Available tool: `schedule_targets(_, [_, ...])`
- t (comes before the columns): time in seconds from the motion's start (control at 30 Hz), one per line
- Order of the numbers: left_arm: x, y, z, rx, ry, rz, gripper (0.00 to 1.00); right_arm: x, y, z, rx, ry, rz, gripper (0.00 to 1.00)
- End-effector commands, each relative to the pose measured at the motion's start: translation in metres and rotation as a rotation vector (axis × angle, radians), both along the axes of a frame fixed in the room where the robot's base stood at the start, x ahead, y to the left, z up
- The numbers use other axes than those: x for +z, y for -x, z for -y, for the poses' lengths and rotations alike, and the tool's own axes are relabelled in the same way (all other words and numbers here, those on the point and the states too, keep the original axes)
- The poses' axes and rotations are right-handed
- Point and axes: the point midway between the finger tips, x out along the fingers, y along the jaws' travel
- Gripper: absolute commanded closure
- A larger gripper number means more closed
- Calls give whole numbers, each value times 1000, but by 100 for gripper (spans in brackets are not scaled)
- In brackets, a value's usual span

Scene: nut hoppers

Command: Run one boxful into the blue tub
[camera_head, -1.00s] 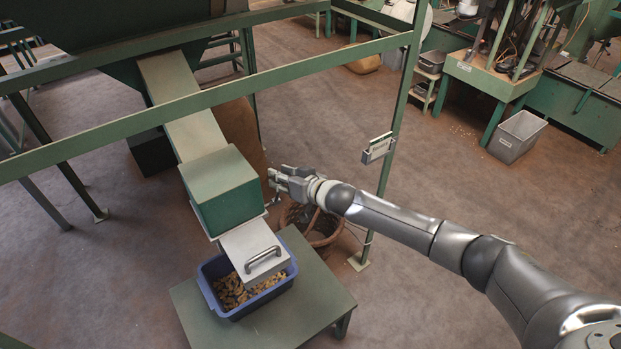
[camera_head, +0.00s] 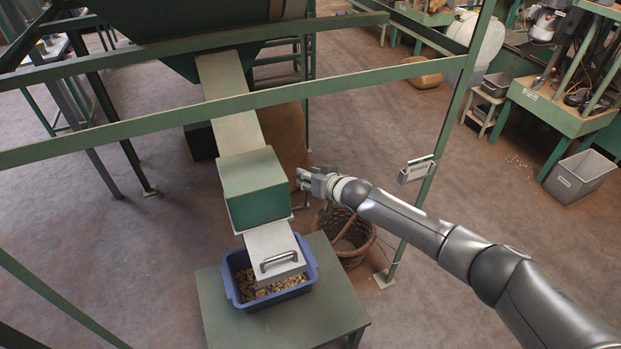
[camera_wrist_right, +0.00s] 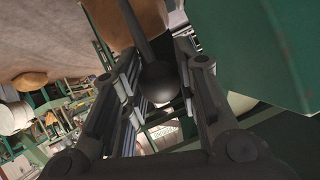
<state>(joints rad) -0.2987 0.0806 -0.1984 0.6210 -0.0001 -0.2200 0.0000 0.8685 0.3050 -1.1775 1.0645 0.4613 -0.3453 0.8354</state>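The green metering box (camera_head: 254,190) sits on the sloping chute (camera_head: 232,110) below the hopper. A pale plate with a bar handle (camera_head: 274,252) slopes from the box's lower side over the blue tub (camera_head: 235,294). The tub stands on a low green table and holds brown nuts (camera_head: 283,286). My right gripper (camera_head: 303,179) is just right of the box. In the right wrist view, a dark ball knob on a rod (camera_wrist_right: 160,82) is between its spread fingers, with the green box wall beside them. Whether a finger touches the knob is unclear. My left gripper is out of view.
A wicker basket (camera_head: 352,238) is on the floor behind the low table (camera_head: 222,322). A card holder (camera_head: 417,170) hangs on the post.

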Motion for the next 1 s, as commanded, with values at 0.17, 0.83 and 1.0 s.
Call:
schedule_targets(0.17, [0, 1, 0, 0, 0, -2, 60, 3, -2, 1, -1, -1, 6, 49])
schedule_targets(0.83, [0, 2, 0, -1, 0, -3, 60, 14, 21, 13, 1, 0, 2, 49])
schedule_targets(1.0, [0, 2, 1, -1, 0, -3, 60, 25, 39, 23, 1, 0, 2, 49])
